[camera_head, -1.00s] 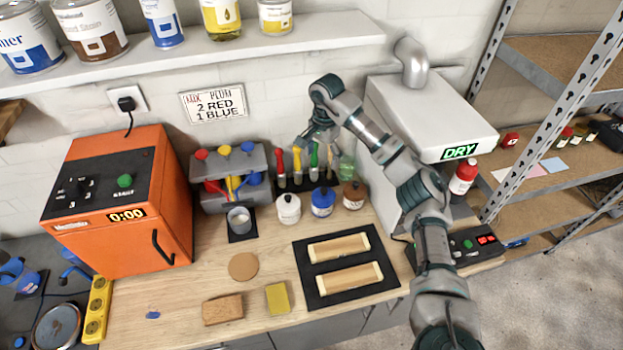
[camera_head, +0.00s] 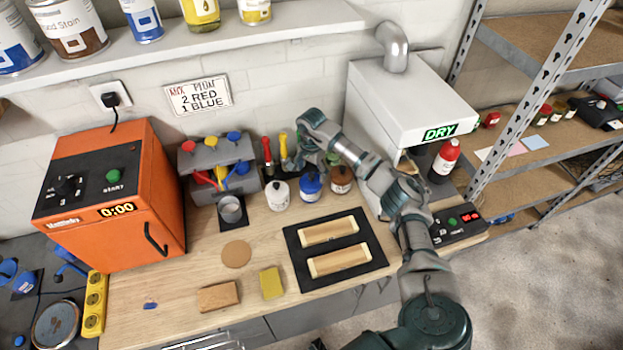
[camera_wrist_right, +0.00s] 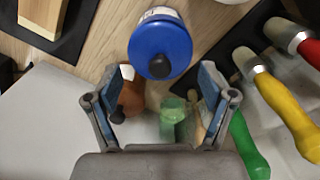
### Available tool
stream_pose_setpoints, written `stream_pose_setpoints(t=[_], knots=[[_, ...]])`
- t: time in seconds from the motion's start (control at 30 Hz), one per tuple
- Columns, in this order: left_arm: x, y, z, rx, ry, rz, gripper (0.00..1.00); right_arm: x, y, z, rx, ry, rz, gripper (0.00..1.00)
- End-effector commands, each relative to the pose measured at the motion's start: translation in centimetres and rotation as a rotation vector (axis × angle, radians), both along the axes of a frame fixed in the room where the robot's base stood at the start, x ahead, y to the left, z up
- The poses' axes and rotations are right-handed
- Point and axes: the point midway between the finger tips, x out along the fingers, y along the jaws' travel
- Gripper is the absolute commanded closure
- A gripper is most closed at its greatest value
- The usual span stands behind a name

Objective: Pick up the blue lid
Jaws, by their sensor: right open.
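The blue lid (camera_head: 311,180) sits on a jar in the row of three on the bench, between a white jar (camera_head: 277,195) and a brown-lidded jar (camera_head: 341,180). In the right wrist view the blue lid (camera_wrist_right: 158,48) shows from above, round with a black knob. My right gripper (camera_head: 299,161) is open and empty, just behind and above the blue-lidded jar. In the wrist view its fingertips (camera_wrist_right: 152,88) stand apart, with the lid ahead of them and not between them. My left gripper is not in view.
Brushes with red and yellow handles (camera_head: 275,150) stand behind the jars, close to my right gripper; the wrist view also shows a green handle (camera_wrist_right: 245,145). The white dryer (camera_head: 410,100) stands right. A black mat (camera_head: 335,275) with two wood pieces lies in front.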

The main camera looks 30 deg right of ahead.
Motion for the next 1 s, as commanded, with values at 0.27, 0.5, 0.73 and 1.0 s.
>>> stream_pose_setpoints(t=[0.27, 0.5, 0.73, 1.0], knots=[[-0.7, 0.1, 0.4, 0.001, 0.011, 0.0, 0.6, 0.1, 0.0, -2.4, 0.001, -0.002, 0.001, 0.18], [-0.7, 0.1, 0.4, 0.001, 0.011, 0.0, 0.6, 0.0, -0.1, -2.5, 0.0, -0.001, 0.001, 0.38], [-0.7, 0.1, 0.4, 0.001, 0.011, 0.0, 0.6, 0.0, -0.1, -2.5, 0.001, 0.0, 0.0, 0.87], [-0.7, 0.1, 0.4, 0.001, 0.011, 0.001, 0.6, 0.0, -0.1, -2.9, 0.0, 0.008, 0.001, 1.0]])
